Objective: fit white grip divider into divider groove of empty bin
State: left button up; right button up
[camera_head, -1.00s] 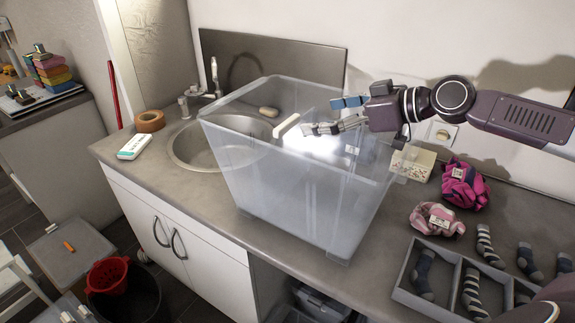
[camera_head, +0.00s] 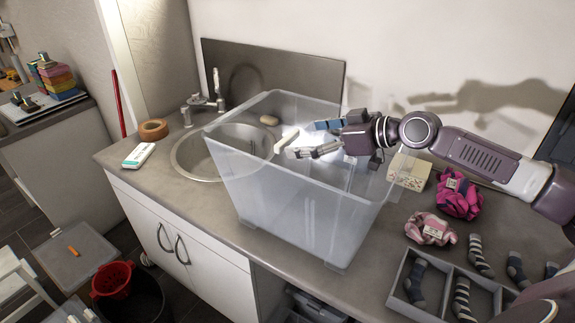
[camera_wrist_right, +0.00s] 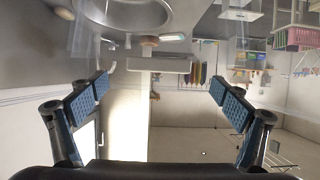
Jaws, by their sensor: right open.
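The empty bin (camera_head: 265,186) is a large clear box on the counter, overlapping the sink in the head view. The white grip (camera_head: 286,139) of the divider shows as a short pale bar near the top of the bin's interior; its clear panel is hard to make out. I cannot tell whether it sits in the groove, which is not distinguishable. My right gripper (camera_head: 306,139) is open above the bin, its blue-padded fingers close to the grip. In the right wrist view the white grip (camera_wrist_right: 158,65) lies ahead of my open fingers, apart from them. My left gripper is not visible.
Behind the bin is a dark backsplash (camera_head: 322,80). Pink bundles (camera_head: 430,229) and a sock tray (camera_head: 393,280) occupy the right counter.

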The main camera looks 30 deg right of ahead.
aim_at(290, 138)
jog(key=p+x, duration=0.1)
jog(key=x, duration=0.2)
jog(key=shift+w+d+r+p, duration=0.1)
jog(key=shift+p, duration=0.3)
jog(key=shift+w+f, duration=0.2)
jog(key=shift+f, duration=0.1)
jog(key=shift+c, duration=0.7)
jog(key=c, duration=1.5)
jog(key=shift+c, duration=0.5)
jog(key=shift+r, duration=0.15)
